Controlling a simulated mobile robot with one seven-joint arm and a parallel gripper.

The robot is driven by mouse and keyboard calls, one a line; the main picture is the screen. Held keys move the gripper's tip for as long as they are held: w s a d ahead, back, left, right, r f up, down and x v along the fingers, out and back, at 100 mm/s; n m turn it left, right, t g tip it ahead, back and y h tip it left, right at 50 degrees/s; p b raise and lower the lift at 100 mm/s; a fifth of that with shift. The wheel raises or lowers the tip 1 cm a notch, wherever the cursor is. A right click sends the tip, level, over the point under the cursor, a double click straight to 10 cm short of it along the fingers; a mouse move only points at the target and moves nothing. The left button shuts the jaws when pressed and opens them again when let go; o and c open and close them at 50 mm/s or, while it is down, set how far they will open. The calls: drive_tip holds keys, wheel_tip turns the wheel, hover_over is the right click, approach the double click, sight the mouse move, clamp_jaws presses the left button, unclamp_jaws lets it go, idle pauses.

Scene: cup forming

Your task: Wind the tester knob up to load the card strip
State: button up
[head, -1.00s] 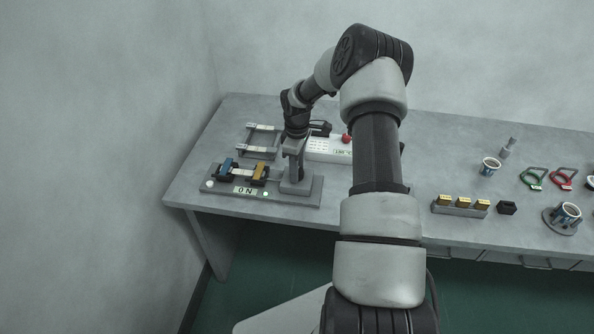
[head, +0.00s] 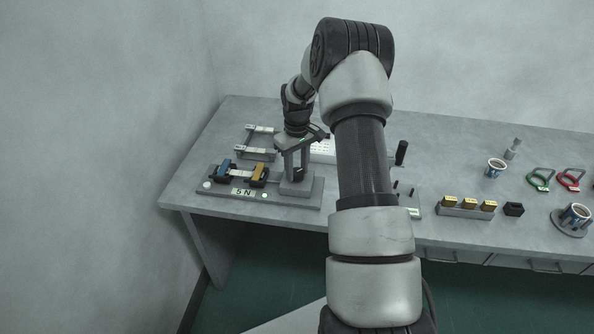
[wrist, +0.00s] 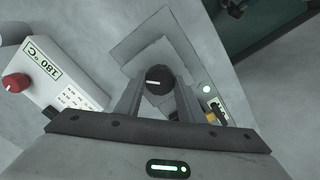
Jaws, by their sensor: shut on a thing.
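The tester (head: 300,203) is a grey base at the left front of the table. It carries a blue clamp (head: 224,170) and a yellow clamp (head: 259,174), with the pale card strip (head: 241,175) between them. Its display (head: 243,192) reads 5 N. The black knob (wrist: 158,82) with a white mark stands on the tester's block. My gripper (head: 296,172) points down over the block. In the wrist view my gripper (wrist: 157,86) is shut on the knob, one finger on each side.
A white box (wrist: 58,80) marked 180 °C with a red knob (wrist: 15,83) stands close by. A grey frame (head: 257,150) lies behind the clamps. Yellow blocks (head: 466,204), a cup (head: 496,168) and green and red tools (head: 569,178) are at right.

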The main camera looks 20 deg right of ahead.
sight(297, 172)
idle(0.4)
drive_tip(key=o, duration=1)
drive_tip(key=shift+o, duration=0.2)
drive_tip(key=shift+r, duration=0.1)
wheel_tip(297, 172, up, 17)
drive_tip(key=shift+r, duration=0.15)
idle(0.7)
